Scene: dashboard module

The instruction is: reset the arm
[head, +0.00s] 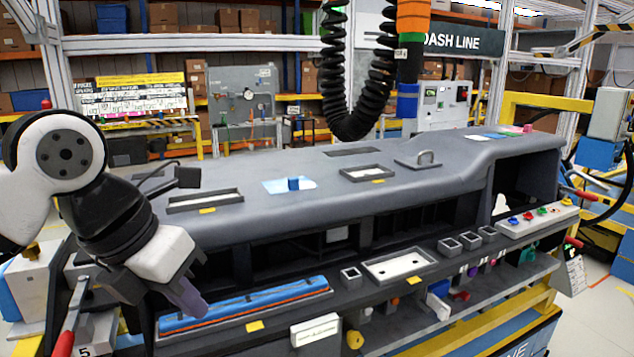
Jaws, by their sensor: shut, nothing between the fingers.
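My arm (115,205) is at the left side of the head view, white and black, bent down towards the front of the dashboard module. My gripper (188,297) hangs at its end, shut and empty, with dark greyish-purple fingers pointing down and to the right. It is in front of the left end of the blue and orange strip (250,302) on the front ledge. I cannot tell how far the fingers are from the strip. The grey dashboard module (300,217) fills the middle of the view.
The dashboard top has shallow trays (205,201) and a small blue block (293,184). The front ledge carries a white tray (398,266), small square cups (470,240) and a button panel (530,219). A black coiled hose (350,125) hangs over the back edge.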

